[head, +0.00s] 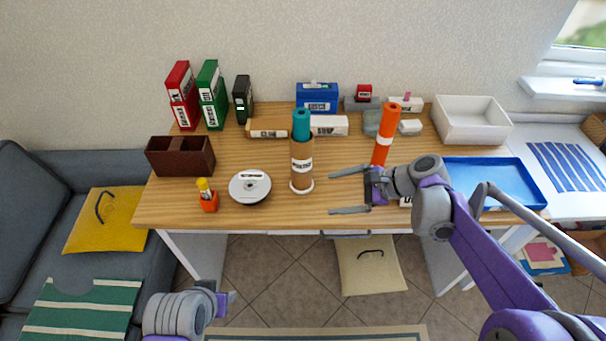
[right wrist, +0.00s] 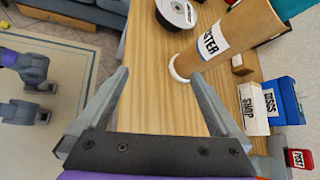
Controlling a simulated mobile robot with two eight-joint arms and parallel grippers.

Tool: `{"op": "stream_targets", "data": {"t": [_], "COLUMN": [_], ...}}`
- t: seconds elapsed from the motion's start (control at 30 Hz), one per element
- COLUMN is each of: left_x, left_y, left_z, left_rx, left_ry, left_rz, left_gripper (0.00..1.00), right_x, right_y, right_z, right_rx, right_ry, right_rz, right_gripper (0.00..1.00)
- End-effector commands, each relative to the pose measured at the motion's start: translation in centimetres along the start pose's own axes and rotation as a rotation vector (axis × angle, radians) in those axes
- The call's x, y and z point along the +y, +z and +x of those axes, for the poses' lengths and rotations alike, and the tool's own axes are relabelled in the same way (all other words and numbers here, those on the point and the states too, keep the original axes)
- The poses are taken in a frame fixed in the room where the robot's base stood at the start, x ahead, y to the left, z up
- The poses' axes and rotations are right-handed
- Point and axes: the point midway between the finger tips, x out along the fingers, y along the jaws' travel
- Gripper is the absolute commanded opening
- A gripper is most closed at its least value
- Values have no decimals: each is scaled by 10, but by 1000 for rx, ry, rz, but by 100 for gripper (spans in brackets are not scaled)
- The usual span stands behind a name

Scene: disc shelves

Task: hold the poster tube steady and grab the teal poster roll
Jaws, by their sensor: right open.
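The poster tube (head: 302,167) is a brown cardboard cylinder with a white label and a white base ring, upright near the front middle of the table. The teal poster roll (head: 301,124) stands in it, its top sticking out; it also shows at the corner of the right wrist view (right wrist: 290,8). My right gripper (head: 335,193) is open and empty, just right of the tube, fingers pointing at it without touching. In the right wrist view the tube (right wrist: 228,38) lies beyond the fingertips. My left gripper (head: 228,299) hangs low before the table; its fingers are unclear.
An orange roll (head: 385,135) stands right of the tube, behind my right gripper. Boxes, including a white one (head: 329,125), are behind. A blue tray (head: 490,174) lies at right.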

Motion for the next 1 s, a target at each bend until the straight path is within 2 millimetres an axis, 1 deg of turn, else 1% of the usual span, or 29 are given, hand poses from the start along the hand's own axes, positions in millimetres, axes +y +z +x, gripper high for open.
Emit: {"op": "stream_targets", "data": {"t": [0.03, 0.1, 0.23, 0.4, 0.57, 0.67, 1.0], "left_x": [0, 0, 0, 0, 0, 0, 0], "left_y": [7, 12, 19, 23, 23, 24, 27], "left_z": [12, 20, 31, 38, 40, 40, 46], "left_rx": [-5, -7, -11, -14, -15, -15, -17], "left_ry": [0, 0, 0, 0, 0, 0, 0], "left_rz": [0, 0, 0, 0, 0, 0, 0], "left_gripper": [50, 50, 50, 50, 50, 50, 50], "right_x": [-9, -21, -39, -51, -54, -55, -60], "right_y": [-16, -26, -43, -55, -56, -52, -37], "right_z": [11, 19, 29, 34, 39, 48, 94], "right_rx": [-51, -122, -234, -319, -342, -342, -340], "right_ry": [-13, -26, -37, -38, -36, -36, -35], "right_rz": [79, 180, 327, 432, 458, 458, 455], "right_gripper": [100, 100, 100, 100, 100, 100, 100]}}
